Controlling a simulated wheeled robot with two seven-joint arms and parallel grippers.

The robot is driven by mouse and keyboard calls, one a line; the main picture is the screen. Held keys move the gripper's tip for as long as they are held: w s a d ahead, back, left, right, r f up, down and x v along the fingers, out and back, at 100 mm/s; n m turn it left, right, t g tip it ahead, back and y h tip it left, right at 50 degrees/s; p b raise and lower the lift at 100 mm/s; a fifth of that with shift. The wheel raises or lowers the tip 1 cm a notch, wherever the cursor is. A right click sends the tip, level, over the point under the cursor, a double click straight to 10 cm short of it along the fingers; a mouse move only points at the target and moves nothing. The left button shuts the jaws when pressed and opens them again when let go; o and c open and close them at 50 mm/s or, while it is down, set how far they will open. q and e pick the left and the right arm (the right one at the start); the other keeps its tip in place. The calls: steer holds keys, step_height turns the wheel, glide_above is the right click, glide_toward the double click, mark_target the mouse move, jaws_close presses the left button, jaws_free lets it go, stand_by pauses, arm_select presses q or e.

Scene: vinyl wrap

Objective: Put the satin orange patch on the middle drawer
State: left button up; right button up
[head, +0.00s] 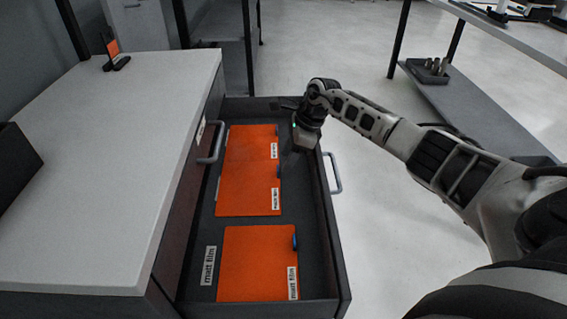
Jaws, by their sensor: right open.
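An open dark drawer (323,205) holds flat orange patches. One patch (258,262) lies at the near end, with a "matt film" label on its corner and a blue tab at its right edge. Another patch (240,188) lies in the middle and a further one (248,142) behind it; they touch or overlap. Their labels are too small to read surely, and I cannot tell which patch is satin. My right gripper (299,155) is open and empty, over the drawer's far right part, beside the far patches. My left gripper is not in view.
A drawer label (208,265) reads "matt film". A handle (211,143) sticks out from the cabinet front above the open drawer. The white cabinet top (100,170) carries a small stand with an orange piece (113,47). A shelf rack (470,110) stands right; floor between is clear.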

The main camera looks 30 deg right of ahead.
steer(key=v, duration=0.8)
